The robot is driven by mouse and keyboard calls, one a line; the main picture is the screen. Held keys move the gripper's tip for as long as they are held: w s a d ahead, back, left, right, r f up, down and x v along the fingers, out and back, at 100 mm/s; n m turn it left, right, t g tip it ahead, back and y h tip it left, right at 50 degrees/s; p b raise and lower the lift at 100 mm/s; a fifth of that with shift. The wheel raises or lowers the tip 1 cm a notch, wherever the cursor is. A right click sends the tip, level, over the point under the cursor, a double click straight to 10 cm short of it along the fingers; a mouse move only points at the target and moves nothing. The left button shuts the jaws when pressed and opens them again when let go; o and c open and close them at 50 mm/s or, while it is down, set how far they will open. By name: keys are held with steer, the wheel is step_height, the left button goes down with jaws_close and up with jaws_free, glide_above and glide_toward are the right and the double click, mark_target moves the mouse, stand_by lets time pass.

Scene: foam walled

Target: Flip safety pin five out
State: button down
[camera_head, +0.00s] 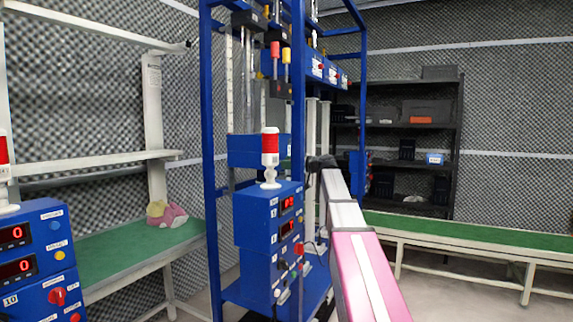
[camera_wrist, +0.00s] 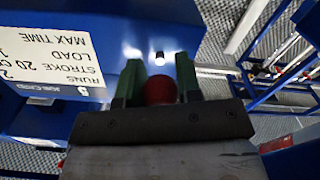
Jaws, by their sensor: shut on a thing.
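In the wrist view my gripper (camera_wrist: 160,72) has its two green-padded fingers on either side of a round red knob (camera_wrist: 159,91) and is shut on it. The knob sits in front of a blue panel (camera_wrist: 215,62). A small plate with the number 5 (camera_wrist: 57,91) is on the blue part to its left, so the knob appears to be safety pin five. In the head view my arm reaches to the blue test rig (camera_head: 209,150), and my gripper does not show clearly.
A white label (camera_wrist: 75,50) about runs, stroke and load is beside my fingers. A blue control box (camera_head: 262,235) with a red-and-white lamp (camera_head: 270,158) stands by the rig. A green-topped bench (camera_head: 470,231) is right, a dark shelf (camera_head: 455,130) behind.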

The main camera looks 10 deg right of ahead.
steer(key=v, duration=0.2)
steer(key=shift+s+d, duration=0.2)
steer(key=shift+d, duration=0.05)
steer(key=c, duration=0.8)
jaws_free()
steer(key=shift+d, duration=0.1)
steer(key=v, duration=1.1)
